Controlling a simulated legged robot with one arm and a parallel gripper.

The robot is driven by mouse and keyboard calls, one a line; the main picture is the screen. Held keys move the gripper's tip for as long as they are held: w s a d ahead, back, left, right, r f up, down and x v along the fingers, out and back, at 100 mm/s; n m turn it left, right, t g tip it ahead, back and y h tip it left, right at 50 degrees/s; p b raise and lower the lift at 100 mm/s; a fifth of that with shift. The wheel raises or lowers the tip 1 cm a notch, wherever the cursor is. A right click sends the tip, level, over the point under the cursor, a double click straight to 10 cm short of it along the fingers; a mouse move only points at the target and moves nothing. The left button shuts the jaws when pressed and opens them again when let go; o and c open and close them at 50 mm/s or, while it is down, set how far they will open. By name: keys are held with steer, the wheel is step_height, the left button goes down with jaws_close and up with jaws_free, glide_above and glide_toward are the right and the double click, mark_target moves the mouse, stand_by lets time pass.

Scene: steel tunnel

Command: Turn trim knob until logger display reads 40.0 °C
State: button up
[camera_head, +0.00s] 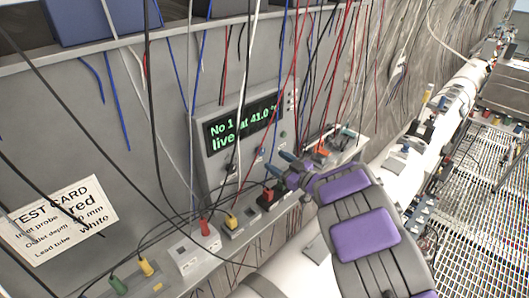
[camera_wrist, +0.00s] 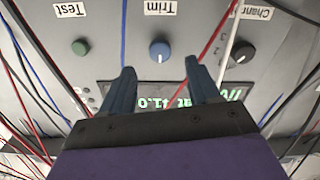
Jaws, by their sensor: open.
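The logger display (camera_head: 243,122) is a dark screen with green text on a grey panel; it reads "No 1 live at 41.0 °C", partly crossed by wires. In the wrist view the display (camera_wrist: 150,100) is upside down and partly behind my fingers. The trim knob (camera_wrist: 160,50) is a round blue knob with a white pointer mark, beside an upside-down "Trim" label. My gripper (camera_wrist: 162,75) is open, with blue fingers apart; in the picture the knob lies just beyond and between their tips. No contact with the knob shows. The head view shows my gripper (camera_head: 291,165) near the panel's lower right.
A green Test button (camera_wrist: 80,47) and a black channel knob (camera_wrist: 242,52) flank the trim knob. Red, white, blue and black wires hang across the panel. A test card (camera_head: 58,220) is at left, and coloured plugs (camera_head: 205,228) line the ledge below.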

mark_target(263, 152)
steer(key=p+x, duration=0.1)
steer(key=x, duration=0.5)
steer(key=shift+w+a+f, duration=0.1)
steer(key=shift+w+a, duration=0.15)
steer(key=shift+c, duration=0.2)
steer(key=c, duration=1)
